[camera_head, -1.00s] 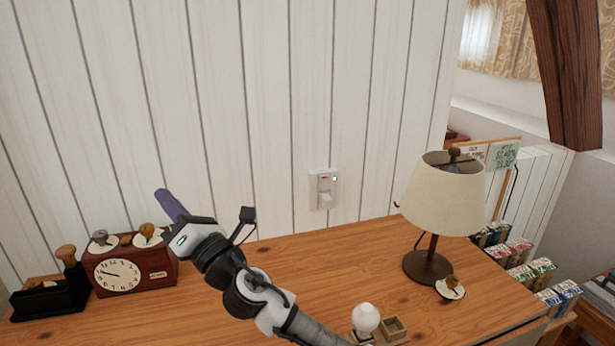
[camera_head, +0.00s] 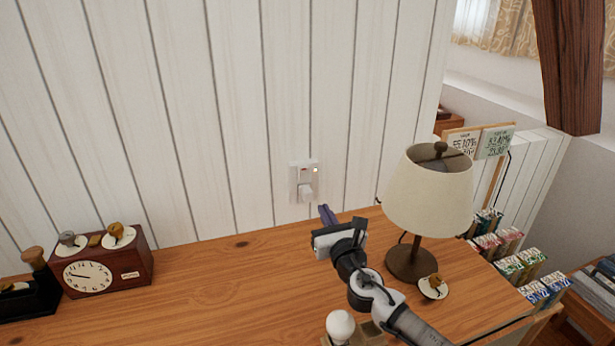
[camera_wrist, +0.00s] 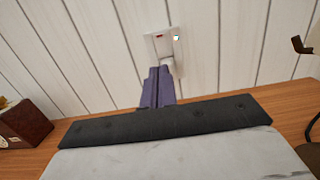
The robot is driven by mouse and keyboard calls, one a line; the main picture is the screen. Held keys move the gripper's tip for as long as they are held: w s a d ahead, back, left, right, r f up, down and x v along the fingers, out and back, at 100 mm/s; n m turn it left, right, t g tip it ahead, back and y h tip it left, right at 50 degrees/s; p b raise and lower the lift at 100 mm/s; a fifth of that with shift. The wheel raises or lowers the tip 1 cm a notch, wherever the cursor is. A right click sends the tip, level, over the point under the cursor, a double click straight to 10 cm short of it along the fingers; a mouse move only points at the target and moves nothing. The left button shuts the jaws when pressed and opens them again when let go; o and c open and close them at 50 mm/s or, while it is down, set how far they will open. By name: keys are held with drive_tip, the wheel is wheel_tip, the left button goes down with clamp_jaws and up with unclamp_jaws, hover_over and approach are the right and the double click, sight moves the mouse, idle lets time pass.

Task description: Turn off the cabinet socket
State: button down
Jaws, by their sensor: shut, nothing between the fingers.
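The cabinet socket (camera_head: 304,181) is a white plate on the panelled wall just above the wooden top. It has a red mark at upper left, a lit green light at upper right and a white plug in its lower part. It also shows in the wrist view (camera_wrist: 164,47), its lower part partly hidden by my fingers. My gripper (camera_head: 325,212) is shut and empty, with purple fingers pointing at the wall below and right of the socket. In the wrist view the fingertips (camera_wrist: 158,70) overlap the plug; I cannot tell whether they touch it.
A lamp (camera_head: 430,190) with a cream shade stands right of my gripper. A brown clock (camera_head: 105,268) stands at the left. A white bulb (camera_head: 340,326) in a small wooden holder is near the front. The wooden top (camera_head: 215,285) is clear between clock and gripper.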

drive_tip(key=p, duration=0.4)
approach(304, 170)
drive_tip(key=x, duration=0.6)
drive_tip(key=shift+w+a+f, duration=0.15)
drive_tip(key=shift+w+a, duration=0.05)
drive_tip(key=shift+w, duration=0.2)
drive_tip(key=shift+w, duration=0.15)
